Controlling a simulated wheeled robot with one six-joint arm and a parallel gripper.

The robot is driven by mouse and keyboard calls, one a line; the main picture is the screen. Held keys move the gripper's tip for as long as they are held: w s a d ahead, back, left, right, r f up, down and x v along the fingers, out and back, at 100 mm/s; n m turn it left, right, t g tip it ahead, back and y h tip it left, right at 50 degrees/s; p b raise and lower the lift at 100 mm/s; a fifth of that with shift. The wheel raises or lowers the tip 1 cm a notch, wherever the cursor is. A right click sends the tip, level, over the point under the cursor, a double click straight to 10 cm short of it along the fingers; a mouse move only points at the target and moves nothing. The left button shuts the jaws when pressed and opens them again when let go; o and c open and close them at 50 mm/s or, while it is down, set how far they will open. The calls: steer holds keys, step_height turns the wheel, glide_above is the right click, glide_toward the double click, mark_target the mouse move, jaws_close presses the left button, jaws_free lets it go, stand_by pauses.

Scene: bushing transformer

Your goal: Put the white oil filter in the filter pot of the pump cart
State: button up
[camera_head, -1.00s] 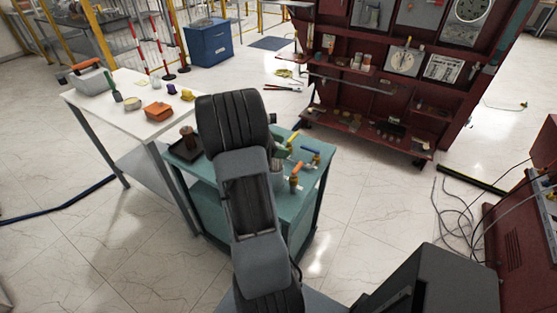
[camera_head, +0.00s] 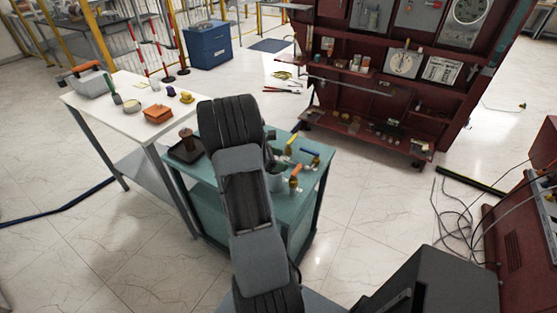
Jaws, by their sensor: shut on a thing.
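The teal pump cart (camera_head: 205,207) stands in the middle, partly behind my arm. A grey round pot (camera_head: 276,183), which looks like the filter pot, shows on its top just right of my arm; its inside cannot be made out. Valves with an orange handle (camera_head: 295,174) and a blue handle (camera_head: 311,154) stand to its right. My arm reaches over the cart and covers its middle. My gripper is hidden behind the arm, so its jaws and anything in them do not show. I cannot make out the white oil filter.
A white table (camera_head: 130,125) at the left holds an orange box (camera_head: 158,114), a toolbox (camera_head: 88,84) and small items. A dark tray (camera_head: 186,150) sits on the cart's left end. A red tool rack (camera_head: 380,90) stands behind.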

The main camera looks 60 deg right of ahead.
steer(key=shift+f, duration=0.3)
steer(key=o, duration=1.2)
steer(key=shift+r, duration=0.5)
steer(key=b+v, duration=0.1)
steer(key=v, duration=1)
steer(key=s+a+r+m+t+y, duration=0.1)
steer(key=a+m+t+y, duration=0.2)
steer(key=a, duration=0.8)
steer(key=s+a+r+m+t+y, duration=0.1)
steer(key=a+t, duration=0.4)
steer(key=a, duration=0.6)
steer(key=s+a+r+m+t+y, duration=0.1)
steer(key=a+r+m+t+y, duration=0.2)
steer(key=a, duration=0.8)
steer(key=shift+m+t+y, duration=0.8)
steer(key=shift+m+t, duration=0.2)
